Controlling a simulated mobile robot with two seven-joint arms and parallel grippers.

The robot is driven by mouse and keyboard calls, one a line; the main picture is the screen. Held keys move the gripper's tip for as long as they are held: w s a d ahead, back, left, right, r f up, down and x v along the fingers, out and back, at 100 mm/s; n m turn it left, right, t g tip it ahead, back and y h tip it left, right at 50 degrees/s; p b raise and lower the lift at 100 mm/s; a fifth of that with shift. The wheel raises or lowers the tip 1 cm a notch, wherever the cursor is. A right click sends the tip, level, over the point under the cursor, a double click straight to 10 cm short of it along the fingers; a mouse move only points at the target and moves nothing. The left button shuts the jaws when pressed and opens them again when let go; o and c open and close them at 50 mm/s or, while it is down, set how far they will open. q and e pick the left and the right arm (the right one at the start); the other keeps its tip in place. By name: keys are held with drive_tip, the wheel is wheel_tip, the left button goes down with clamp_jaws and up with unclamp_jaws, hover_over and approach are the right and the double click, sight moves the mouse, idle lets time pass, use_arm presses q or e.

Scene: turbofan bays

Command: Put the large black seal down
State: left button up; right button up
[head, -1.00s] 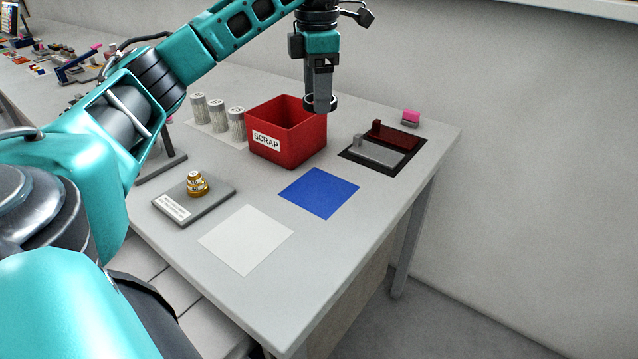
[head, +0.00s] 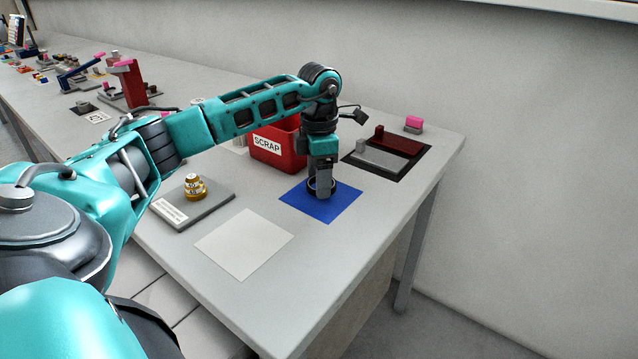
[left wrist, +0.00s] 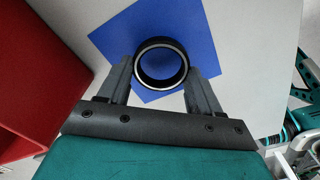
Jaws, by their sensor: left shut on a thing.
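The large black seal is a dark ring, partly hidden by the fingers in the head view. It shows whole in the left wrist view (left wrist: 163,44), with blue seen through its opening. My left gripper (head: 321,190) points down over the blue mat (head: 346,208) and is shut on the seal. In the left wrist view the two fingers (left wrist: 163,80) press on the ring from either side. The seal is at or just above the mat; I cannot tell whether it touches. My right gripper is not in view.
The red SCRAP bin (head: 279,157) stands close behind my left gripper. A dark tray (head: 417,150) with grey and red blocks lies to the right. A white sheet (head: 243,246) and a grey plate (head: 213,208) with a brass part (head: 195,187) lie to the left.

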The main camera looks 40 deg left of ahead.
use_arm(q)
drive_tip(key=shift+f, duration=0.85)
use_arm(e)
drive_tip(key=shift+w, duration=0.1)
use_arm(q)
drive_tip(key=o, duration=1)
drive_tip(key=shift+f, duration=0.15)
drive_tip(key=shift+o, duration=0.2)
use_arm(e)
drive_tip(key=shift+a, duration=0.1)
use_arm(q)
drive_tip(key=shift+r, duration=0.35)
wheel_tip(320, 180, up, 12)
drive_tip(key=p, duration=0.1)
drive_tip(key=shift+f, duration=0.15)
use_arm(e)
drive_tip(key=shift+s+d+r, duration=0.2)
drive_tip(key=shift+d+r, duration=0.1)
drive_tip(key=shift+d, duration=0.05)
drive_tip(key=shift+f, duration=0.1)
